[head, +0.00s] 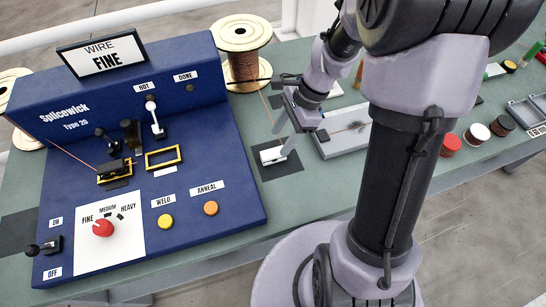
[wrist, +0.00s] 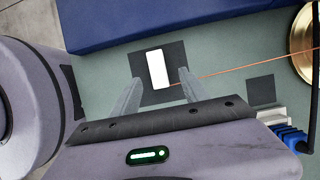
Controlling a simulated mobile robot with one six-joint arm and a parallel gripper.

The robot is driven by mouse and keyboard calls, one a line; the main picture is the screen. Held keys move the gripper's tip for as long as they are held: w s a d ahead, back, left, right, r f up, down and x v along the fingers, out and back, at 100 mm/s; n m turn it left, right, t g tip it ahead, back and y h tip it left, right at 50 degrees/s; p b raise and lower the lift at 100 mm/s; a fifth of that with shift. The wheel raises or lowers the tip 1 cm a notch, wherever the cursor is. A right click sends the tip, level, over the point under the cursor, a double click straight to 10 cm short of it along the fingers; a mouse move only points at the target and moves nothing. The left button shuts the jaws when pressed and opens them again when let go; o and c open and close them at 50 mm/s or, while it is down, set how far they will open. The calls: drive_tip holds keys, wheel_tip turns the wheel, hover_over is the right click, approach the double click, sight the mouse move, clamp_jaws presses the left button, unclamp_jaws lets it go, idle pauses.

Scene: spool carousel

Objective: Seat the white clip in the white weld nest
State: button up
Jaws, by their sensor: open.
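The white clip (head: 271,155) lies on a dark square mat (head: 284,172) on the green bench, right of the blue machine. In the wrist view the white clip (wrist: 157,69) lies just beyond and between my fingertips, with a copper wire running to it from the right. My gripper (head: 281,143) is open and close above the clip; in the wrist view its fingers (wrist: 160,84) are spread with nothing held. The blue machine has a yellow-edged rectangular nest (head: 163,157) and a yellow-edged spot (head: 113,172) holding a dark piece with a wire. Neither looks clearly white.
The blue Splicewick machine (head: 235,190) has a red dial (head: 103,228), a yellow WELD button (head: 166,221), an orange ANNEAL button (head: 210,208) and levers. A large copper spool (head: 243,65) stands behind. A grey tray (head: 345,138) lies to the right, with small spools beyond.

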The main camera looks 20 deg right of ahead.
sight(273, 153)
drive_tip(key=b+x, duration=0.2)
drive_tip(key=x, duration=0.1)
drive_tip(key=b+x, duration=0.1)
drive_tip(key=x, duration=0.1)
drive_tip(key=shift+s+a+f, duration=0.2)
drive_tip(key=shift+s+a, duration=0.05)
drive_tip(key=shift+r, duration=0.15)
clamp_jaws()
drive_tip(key=shift+r, duration=0.1)
